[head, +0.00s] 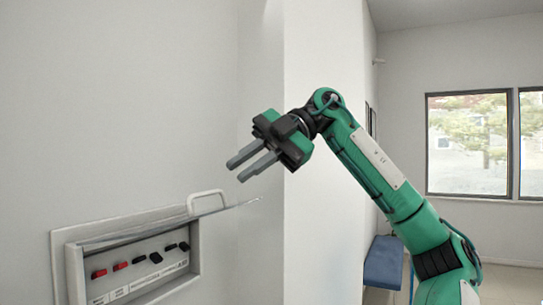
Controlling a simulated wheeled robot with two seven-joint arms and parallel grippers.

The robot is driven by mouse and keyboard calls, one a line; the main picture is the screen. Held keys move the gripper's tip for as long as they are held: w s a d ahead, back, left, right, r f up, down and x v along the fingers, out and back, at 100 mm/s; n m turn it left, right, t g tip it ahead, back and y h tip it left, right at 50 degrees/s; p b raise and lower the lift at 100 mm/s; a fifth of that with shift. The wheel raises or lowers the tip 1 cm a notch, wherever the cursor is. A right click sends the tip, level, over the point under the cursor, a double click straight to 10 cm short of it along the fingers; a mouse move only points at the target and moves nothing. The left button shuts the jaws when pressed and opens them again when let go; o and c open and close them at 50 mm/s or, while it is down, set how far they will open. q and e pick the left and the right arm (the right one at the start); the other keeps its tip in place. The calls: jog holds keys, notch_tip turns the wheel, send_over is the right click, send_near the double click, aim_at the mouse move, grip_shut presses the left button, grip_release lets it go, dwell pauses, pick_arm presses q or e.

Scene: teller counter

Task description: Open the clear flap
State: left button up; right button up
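The clear flap (160,227) is on a switch panel at the lower left of the head view. It shows as a thin transparent sheet seen nearly edge-on, sticking out from the panel's top and to the right. A white loop handle (206,193) stands at its upper side. Red and black switches (138,259) show uncovered below it. My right gripper (238,170) is above and right of the handle, apart from it. Its two grey fingers point down-left with a narrow empty gap between them. My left gripper is not in view.
The panel's grey frame (62,262) is set in a pale wall (120,110). A white wall corner (325,60) stands behind my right arm. A blue bench (384,262) and windows (468,145) are farther back on the right. The space around the gripper is clear.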

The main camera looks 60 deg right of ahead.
jog(key=v, duration=0.6)
jog(key=shift+d+r+b, duration=0.2)
jog(key=shift+d+b, duration=0.1)
jog(key=shift+b, duration=0.15)
jog(key=shift+s+f, duration=0.1)
jog(key=shift+f, duration=0.05)
